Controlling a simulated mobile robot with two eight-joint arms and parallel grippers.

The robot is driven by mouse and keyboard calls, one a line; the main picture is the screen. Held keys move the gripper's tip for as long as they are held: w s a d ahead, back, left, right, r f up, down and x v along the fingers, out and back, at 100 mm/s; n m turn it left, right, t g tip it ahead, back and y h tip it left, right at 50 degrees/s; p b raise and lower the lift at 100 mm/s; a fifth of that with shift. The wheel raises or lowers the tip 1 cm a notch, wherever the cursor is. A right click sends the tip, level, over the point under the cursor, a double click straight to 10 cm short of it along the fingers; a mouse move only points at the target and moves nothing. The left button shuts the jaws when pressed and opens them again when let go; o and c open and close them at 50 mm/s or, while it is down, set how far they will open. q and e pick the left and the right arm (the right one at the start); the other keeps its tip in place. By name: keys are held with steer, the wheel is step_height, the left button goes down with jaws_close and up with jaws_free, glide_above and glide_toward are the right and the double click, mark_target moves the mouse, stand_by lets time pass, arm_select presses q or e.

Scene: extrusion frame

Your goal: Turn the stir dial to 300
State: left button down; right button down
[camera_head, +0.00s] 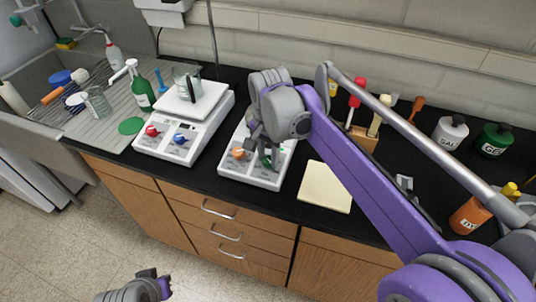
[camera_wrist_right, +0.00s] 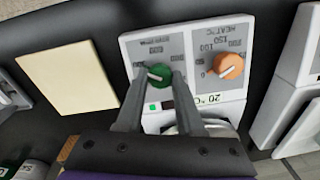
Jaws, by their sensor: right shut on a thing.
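The stir dial is a green knob (camera_wrist_right: 160,74) on the white control panel of a hotplate (camera_wrist_right: 197,42) in the right wrist view. A pale pointer line on it faces the left side of that view; the number it meets is too blurred to read. My right gripper (camera_wrist_right: 161,79) has a finger on each side of the knob and is shut on it. In the head view my right gripper (camera_head: 264,151) is over the hotplate's front panel (camera_head: 256,178) and hides part of the green knob. My left gripper (camera_head: 135,289) is low at the left, its fingers unclear.
An orange heat dial (camera_head: 238,153) sits beside the green one. A second hotplate (camera_head: 166,151), with red and blue dials, carries a beaker (camera_head: 181,74) to the left. A cream pad (camera_head: 325,188) lies to the right. Bottles stand further right on the black counter.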

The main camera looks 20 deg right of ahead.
mark_target(269, 162)
stand_by(0.4)
steer(key=c, duration=0.5)
jaws_free()
steer(key=shift+c, duration=0.2)
steer(key=shift+r, duration=0.1)
step_height(269, 162, up, 11)
steer(key=shift+s+f+p, duration=0.2)
steer(key=shift+s+p, duration=0.2)
steer(key=shift+p, duration=0.05)
